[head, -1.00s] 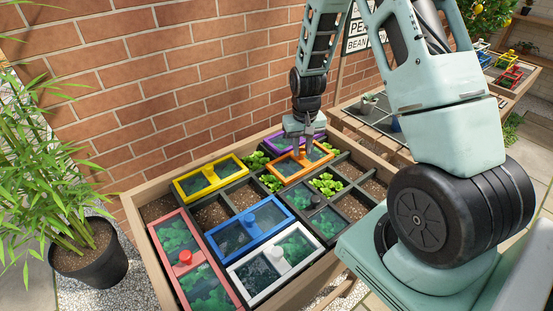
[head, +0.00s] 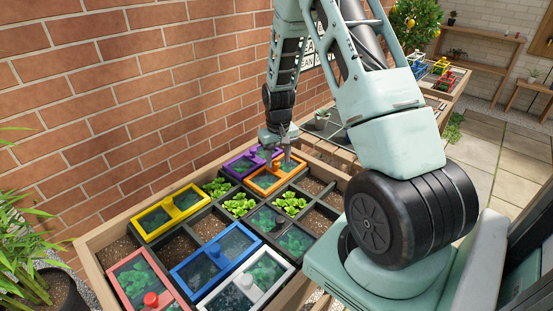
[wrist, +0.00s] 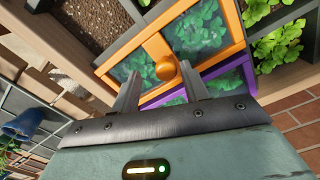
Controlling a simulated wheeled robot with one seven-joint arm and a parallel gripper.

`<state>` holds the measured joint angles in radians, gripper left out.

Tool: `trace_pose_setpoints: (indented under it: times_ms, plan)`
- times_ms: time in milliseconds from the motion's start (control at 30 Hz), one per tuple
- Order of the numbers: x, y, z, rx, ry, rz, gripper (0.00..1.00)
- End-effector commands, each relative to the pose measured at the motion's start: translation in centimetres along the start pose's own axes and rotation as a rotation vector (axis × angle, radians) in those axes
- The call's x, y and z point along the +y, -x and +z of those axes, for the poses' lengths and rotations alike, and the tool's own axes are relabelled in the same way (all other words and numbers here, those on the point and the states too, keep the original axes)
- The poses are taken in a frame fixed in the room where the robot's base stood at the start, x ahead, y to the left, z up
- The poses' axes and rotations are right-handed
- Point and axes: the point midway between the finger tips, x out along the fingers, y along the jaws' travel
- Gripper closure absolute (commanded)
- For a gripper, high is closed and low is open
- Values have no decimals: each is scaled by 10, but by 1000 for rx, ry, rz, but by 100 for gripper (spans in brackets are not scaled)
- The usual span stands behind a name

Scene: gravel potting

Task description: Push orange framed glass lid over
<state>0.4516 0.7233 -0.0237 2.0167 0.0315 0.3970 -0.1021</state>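The orange framed glass lid (head: 262,189) lies at the far end of the planter grid, beside the purple framed lid (head: 229,158). In the wrist view the orange lid (wrist: 236,32) has a round orange knob (wrist: 167,68) on its middle bar, with green leaves showing through the glass. My gripper (head: 278,160) is low over the far part of the orange lid. In the wrist view my gripper (wrist: 164,84) has its fingers apart, with the knob just beyond and between the tips. I cannot tell whether a finger touches the lid.
A yellow lid (head: 152,222), a blue lid (head: 238,233), a white lid (head: 268,291) and a red lid (head: 118,267) lie on the nearer grid. Leafy plants (head: 240,204) grow in open cells. The wooden planter rim (head: 97,238) borders the grid, with a brick wall (head: 130,100) behind.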

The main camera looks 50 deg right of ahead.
Motion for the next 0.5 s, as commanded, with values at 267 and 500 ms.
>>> trace_pose_setpoints:
  times_ms: [267, 500]
  plan:
    - [-3, 2, 1, -2, 3, -3, 55]
    - [-3, 35, 0, 3, 3, -3, 55]
